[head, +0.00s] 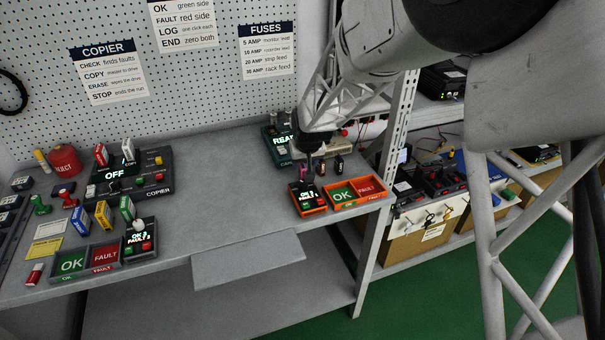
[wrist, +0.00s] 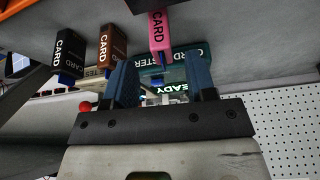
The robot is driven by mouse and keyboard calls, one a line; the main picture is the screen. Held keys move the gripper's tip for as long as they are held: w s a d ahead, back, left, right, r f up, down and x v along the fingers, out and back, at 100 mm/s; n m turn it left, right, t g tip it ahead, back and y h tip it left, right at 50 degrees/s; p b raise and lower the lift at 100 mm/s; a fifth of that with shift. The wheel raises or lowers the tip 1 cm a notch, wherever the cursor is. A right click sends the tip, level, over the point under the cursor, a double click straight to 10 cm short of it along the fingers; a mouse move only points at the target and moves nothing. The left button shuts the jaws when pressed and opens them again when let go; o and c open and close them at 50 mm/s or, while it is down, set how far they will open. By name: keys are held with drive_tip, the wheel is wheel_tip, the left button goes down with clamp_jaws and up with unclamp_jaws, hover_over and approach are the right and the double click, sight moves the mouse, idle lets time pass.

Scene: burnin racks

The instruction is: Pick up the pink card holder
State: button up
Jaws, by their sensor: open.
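The pink card holder (wrist: 158,33) stands out in the wrist view, with CARD printed on it and a blue tip. In the head view it is a small pink shape (head: 303,171) at the right part of the bench, partly hidden. My gripper (wrist: 160,82) is open, its two blue fingers apart with nothing held between them. The pink holder lies ahead of the gap between the fingers, and I cannot tell the exact distance. In the head view my gripper (head: 311,155) is low over the bench by the card holders.
A brown card holder (wrist: 106,38) and a black one (wrist: 66,52) stand beside the pink one. A green READY device (head: 281,143) is behind. An orange-edged OK/FAULT tray (head: 357,204) and a small orange-edged unit (head: 307,211) are in front. A rack post (head: 397,120) stands to the right.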

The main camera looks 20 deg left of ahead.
sight(302, 166)
idle(0.3)
drive_tip(key=shift+x, duration=2.6)
drive_tip(key=shift+s+a, duration=0.1)
drive_tip(key=shift+s, duration=0.05)
clamp_jaws()
drive_tip(key=shift+r, duration=0.15)
wheel_tip(302, 166, up, 18)
drive_tip(key=shift+a, duration=0.1)
